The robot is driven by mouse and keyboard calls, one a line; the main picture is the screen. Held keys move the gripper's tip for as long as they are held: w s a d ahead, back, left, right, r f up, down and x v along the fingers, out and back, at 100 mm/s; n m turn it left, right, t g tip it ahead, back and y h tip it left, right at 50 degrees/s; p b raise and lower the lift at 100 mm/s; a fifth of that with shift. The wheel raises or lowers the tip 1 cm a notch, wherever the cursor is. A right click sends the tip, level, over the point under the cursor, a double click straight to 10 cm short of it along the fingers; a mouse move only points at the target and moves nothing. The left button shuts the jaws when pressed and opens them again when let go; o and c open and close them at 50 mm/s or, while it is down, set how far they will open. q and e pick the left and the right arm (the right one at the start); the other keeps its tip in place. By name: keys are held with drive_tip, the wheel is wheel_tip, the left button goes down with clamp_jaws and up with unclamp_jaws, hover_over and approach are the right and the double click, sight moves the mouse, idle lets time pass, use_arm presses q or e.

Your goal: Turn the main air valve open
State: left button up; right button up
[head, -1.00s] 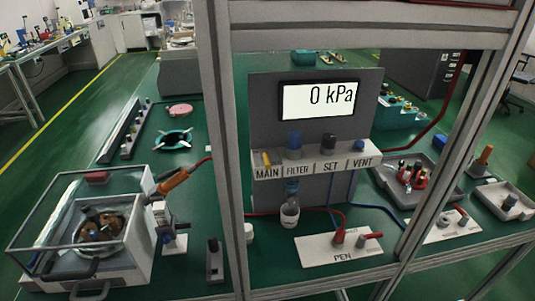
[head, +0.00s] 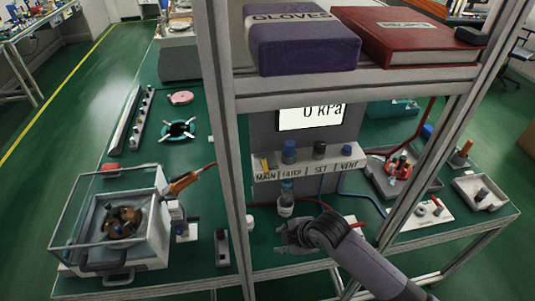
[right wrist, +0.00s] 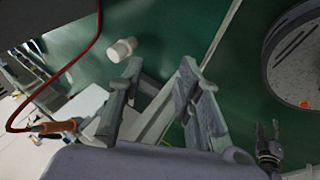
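The main air valve (head: 265,164) is a small yellow lever above the word MAIN, at the left end of the valve panel (head: 310,163). The display (head: 312,115) above it reads 0 kPa, its top cut off by the shelf. My right gripper (head: 283,238) is in front of the panel, below the lever and apart from it. In the right wrist view its two fingers (right wrist: 160,95) are spread with nothing held between them. My left gripper (right wrist: 268,132) shows small at the right of that view, its fingertips apart; it is not in the head view.
Frame posts (head: 225,130) and a shelf holding a purple gloves box (head: 300,45) and a red book (head: 415,38) border the panel. A small jar (head: 286,203) stands below the panel. A clear-walled machine (head: 115,225) stands at left.

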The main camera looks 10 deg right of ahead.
sight(266, 166)
drive_tip(key=w+d+r+n+g+h+p, duration=0.1)
drive_tip(key=d+r+n+p, duration=0.1)
drive_tip(key=r+n, duration=0.7)
drive_tip(key=w+d+r+n+p, duration=0.1)
drive_tip(key=d+r+n+p, duration=0.1)
drive_tip(key=r+n, duration=0.7)
drive_tip(key=shift+m, duration=0.4)
drive_tip(key=w+a+p, duration=0.1)
drive_tip(key=w+a, duration=0.1)
drive_tip(key=w, duration=0.1)
drive_tip(key=w+a+p, duration=0.1)
drive_tip(key=w+a, duration=0.1)
drive_tip(key=w, duration=0.2)
drive_tip(key=w+a+r+p, duration=0.1)
drive_tip(key=w, duration=0.2)
drive_tip(key=shift+w+a+p, duration=0.15)
drive_tip(key=shift+a+p, duration=0.15)
drive_tip(key=shift+a, duration=0.1)
drive_tip(key=p+x, duration=0.1)
drive_tip(key=x, duration=0.1)
drive_tip(key=shift+w+a+f+p, duration=0.2)
drive_tip(key=shift+w+f+p, duration=0.05)
drive_tip(key=shift+w+p, duration=0.15)
drive_tip(key=shift+w+f, duration=0.1)
drive_tip(key=shift+f, duration=0.35)
clamp_jaws()
